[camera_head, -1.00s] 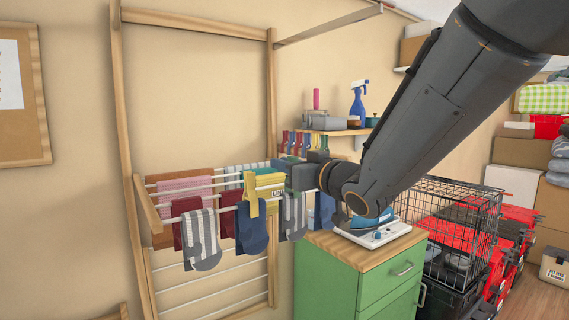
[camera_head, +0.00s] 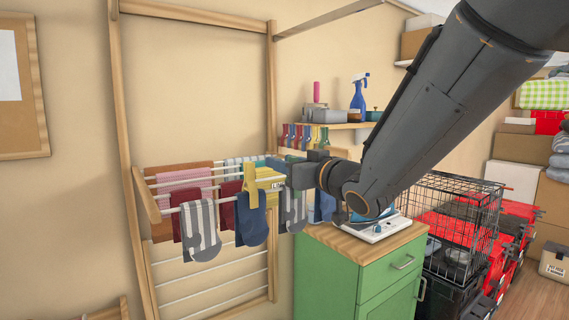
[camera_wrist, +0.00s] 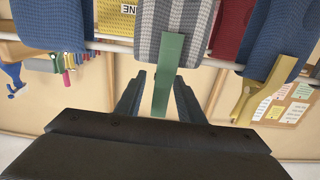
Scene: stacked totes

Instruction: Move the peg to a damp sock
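In the wrist view a green peg (camera_wrist: 168,72) overlaps the grey checked sock (camera_wrist: 185,25), which hangs at the rod. The fingers of my gripper (camera_wrist: 160,80) stand either side of the peg's lower part, with gaps showing; they look open. A yellow peg (camera_wrist: 262,88) is on a blue sock (camera_wrist: 285,30), and both also show in the head view, the yellow peg (camera_head: 250,184) and the blue sock (camera_head: 251,222). In the head view my gripper (camera_head: 292,176) covers the top of the grey sock (camera_head: 292,212) and hides the green peg. I cannot tell which sock is damp.
The wooden rack (camera_head: 148,208) holds a striped sock (camera_head: 200,232), red socks and cloths close together. A yellow bag (camera_head: 268,174) hangs behind. A green cabinet (camera_head: 370,275) carrying an iron (camera_head: 372,226) stands below my arm.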

